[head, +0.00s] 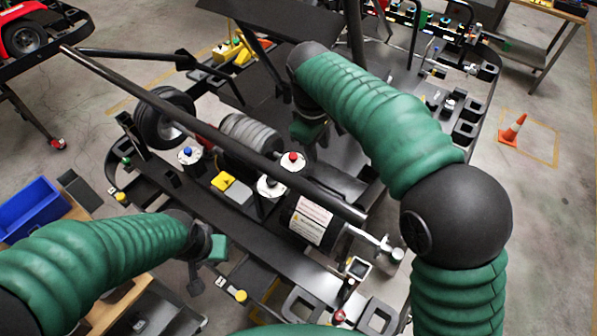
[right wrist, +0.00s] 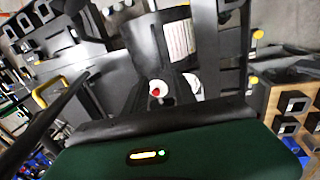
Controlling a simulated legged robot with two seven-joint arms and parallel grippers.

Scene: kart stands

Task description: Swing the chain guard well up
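A kart with a black frame (head: 220,230) sits on a stand in the middle of the head view. A ribbed grey drum (head: 250,135) and a black cylinder with a white label (head: 312,218) lie along it. I cannot tell for sure which dark part is the chain guard. My right gripper (head: 308,130) is over the kart, just right of the drum, partly hidden by my arm; its fingers do not show clearly. My left gripper (head: 214,250) hangs near the kart's front side, apart from the drum; its opening is unclear.
A long black bar (head: 150,98) crosses diagonally over the kart. Red-topped (head: 292,158) and blue-topped (head: 188,153) posts stand beside the drum. A blue bin (head: 32,208) is at the left. An orange cone (head: 513,129) stands on open floor at the right.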

